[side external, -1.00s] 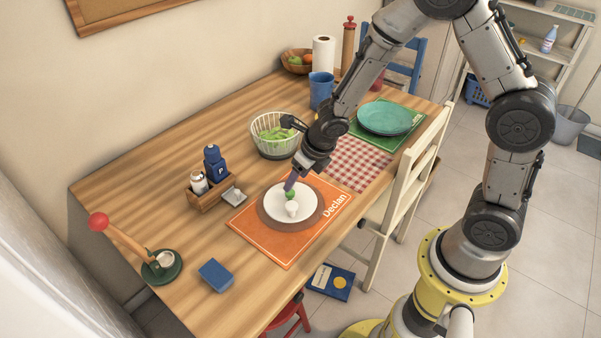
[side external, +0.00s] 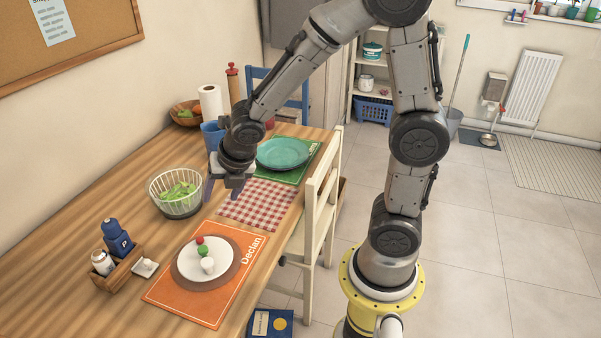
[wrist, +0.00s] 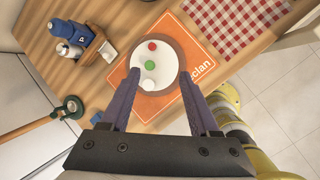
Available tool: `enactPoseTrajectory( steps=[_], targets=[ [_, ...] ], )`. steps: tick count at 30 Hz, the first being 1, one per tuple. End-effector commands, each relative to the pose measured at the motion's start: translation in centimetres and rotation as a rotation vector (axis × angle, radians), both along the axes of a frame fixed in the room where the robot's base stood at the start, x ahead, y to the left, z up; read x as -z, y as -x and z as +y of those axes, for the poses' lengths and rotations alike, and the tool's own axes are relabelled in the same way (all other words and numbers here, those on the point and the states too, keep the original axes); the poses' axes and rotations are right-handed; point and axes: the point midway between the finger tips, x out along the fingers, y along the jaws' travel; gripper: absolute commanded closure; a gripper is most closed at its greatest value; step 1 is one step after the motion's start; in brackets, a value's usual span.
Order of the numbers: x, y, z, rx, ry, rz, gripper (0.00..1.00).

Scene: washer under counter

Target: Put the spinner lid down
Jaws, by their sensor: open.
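A pale round disc (side external: 205,258) with a brown rim, which looks like the spinner lid, lies flat on the orange placemat (side external: 160,292) marked "Declan". Small red, green and white knob-like pieces stand on it; I cannot tell whether they are fixed to it. The disc also shows in the wrist view (wrist: 166,72). The clear ribbed spinner bowl (side external: 160,206) holds green leaves and is uncovered. My gripper (side external: 223,195) is open and empty, above the table between the bowl and the checked cloth. In the wrist view, my gripper (wrist: 160,78) has its fingers apart, with the disc beyond them.
A wooden caddy (side external: 118,275) with bottles stands left of the placemat, with a small white dish (side external: 145,268) beside it. A teal plate (side external: 283,153), a blue cup (side external: 212,136) and a paper roll (side external: 210,102) are farther back. A cream chair (side external: 318,205) borders the table's right side.

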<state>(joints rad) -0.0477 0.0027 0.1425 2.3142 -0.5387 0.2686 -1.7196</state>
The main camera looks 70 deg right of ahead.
Motion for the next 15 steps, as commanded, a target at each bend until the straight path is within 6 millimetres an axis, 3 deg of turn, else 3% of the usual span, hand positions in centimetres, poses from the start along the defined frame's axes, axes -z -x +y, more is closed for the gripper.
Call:
enactPoseTrajectory(
  steps=[1,6,15],
  targets=[
    [-1.8,1.0,-0.5,0.15,-0.06,-0.036,0.38],
    [-6.1,5.4,-1.4,0.684,-0.31,-0.123,0.38],
    [-10.4,14.3,-0.4,1.54,-0.812,-0.197,0.38]
  ],
)
